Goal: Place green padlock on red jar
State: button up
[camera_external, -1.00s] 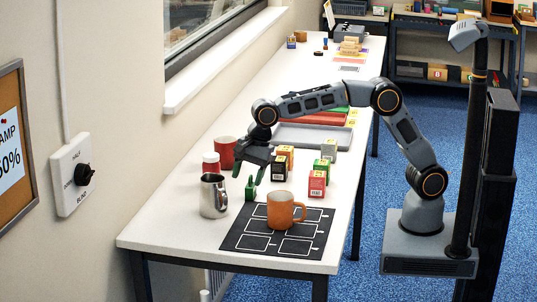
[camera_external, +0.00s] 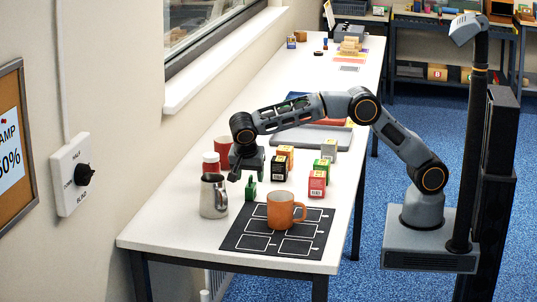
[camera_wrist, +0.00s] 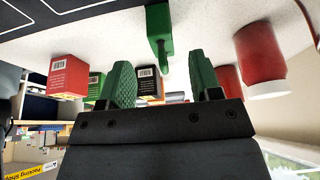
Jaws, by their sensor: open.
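The green padlock (camera_external: 250,188) stands upright on the white table, just behind the black mat; it also shows in the wrist view (camera_wrist: 157,28), upside down with its narrow end toward my fingers. The red jar (camera_external: 211,162) stands to its left, partly hidden behind a metal jug; in the wrist view the red jar (camera_wrist: 260,55) is at the right, its pale end lower. My gripper (camera_external: 247,172) is open and empty, tilted downward close above and behind the padlock. Its green fingers (camera_wrist: 163,82) are spread, with the padlock's narrow end showing between and beyond them.
The metal jug (camera_external: 213,196) stands left of the padlock and the orange mug (camera_external: 281,210) sits on the mat (camera_external: 247,241). A red mug (camera_external: 223,150) is behind the jar. Several small boxes (camera_external: 317,184) stand to the right. A grey tray (camera_external: 330,136) lies farther back.

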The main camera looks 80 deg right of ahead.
aim_at(251, 191)
jog(key=shift+x, duration=2.85)
jog(key=shift+w, duration=0.1)
jog(key=shift+c, duration=0.4)
grip_shut()
